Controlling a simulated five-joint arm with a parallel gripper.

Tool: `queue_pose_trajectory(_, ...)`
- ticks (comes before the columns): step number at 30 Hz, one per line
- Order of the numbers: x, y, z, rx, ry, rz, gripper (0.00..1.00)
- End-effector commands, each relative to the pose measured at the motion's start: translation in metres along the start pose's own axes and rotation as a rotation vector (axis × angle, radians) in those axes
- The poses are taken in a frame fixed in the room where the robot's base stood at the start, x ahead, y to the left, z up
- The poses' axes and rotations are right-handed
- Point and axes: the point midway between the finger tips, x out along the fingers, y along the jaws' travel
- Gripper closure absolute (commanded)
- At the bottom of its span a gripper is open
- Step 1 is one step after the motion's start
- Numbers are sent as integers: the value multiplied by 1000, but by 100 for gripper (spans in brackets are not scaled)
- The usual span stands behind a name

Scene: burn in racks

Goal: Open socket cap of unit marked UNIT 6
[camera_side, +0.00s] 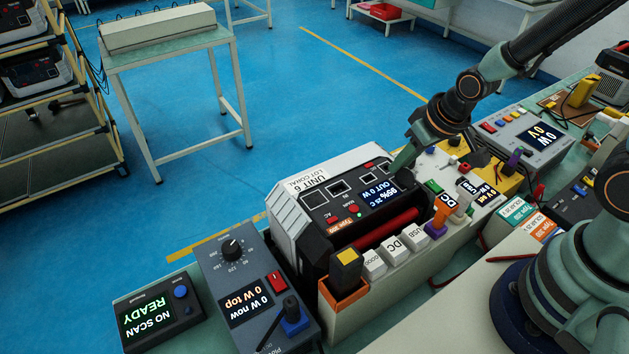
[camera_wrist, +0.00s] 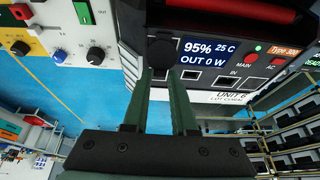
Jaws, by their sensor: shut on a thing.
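The unit marked UNIT 6 (camera_side: 320,185) is a white and black power unit with a red handle and a lit display reading 95% and OUT 0 W. Its front panel also shows in the wrist view (camera_wrist: 225,75), with the label partly cut off. A dark round socket cap (camera_wrist: 163,50) sits beside the display at the panel's end. My gripper (camera_wrist: 162,73) has its two green fingertips at the cap, shut on its edge. In the side view my gripper (camera_side: 402,163) reaches the display end of the panel, and my wrist hides the cap there.
A blue-grey box with a knob (camera_side: 233,248) and a NO SCAN display (camera_side: 150,315) stand left of the unit. A row of labelled plugs (camera_side: 390,252) lines its front. Blue floor lies beyond.

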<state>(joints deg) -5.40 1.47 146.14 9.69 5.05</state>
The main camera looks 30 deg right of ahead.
Motion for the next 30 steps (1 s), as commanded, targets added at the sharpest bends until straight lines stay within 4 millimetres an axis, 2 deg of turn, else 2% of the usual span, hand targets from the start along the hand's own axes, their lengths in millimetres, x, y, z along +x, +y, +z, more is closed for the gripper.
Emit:
queue_pose_trajectory(6, 1, -2, 4, -4, -12, -1, 100)
queue_pose_trajectory(7, 1, -2, 4, -5, -12, -1, 67)
queue_pose_trajectory(9, 1, -2, 4, -4, -12, -1, 44)
queue_pose_trajectory(22, -4, -1, -2, -1, -2, -1, 44)
queue_pose_trajectory(26, -16, -1, -7, -1, 1, -1, 44)
queue_pose_trajectory(30, -35, -2, -15, -1, 3, -1, 44)
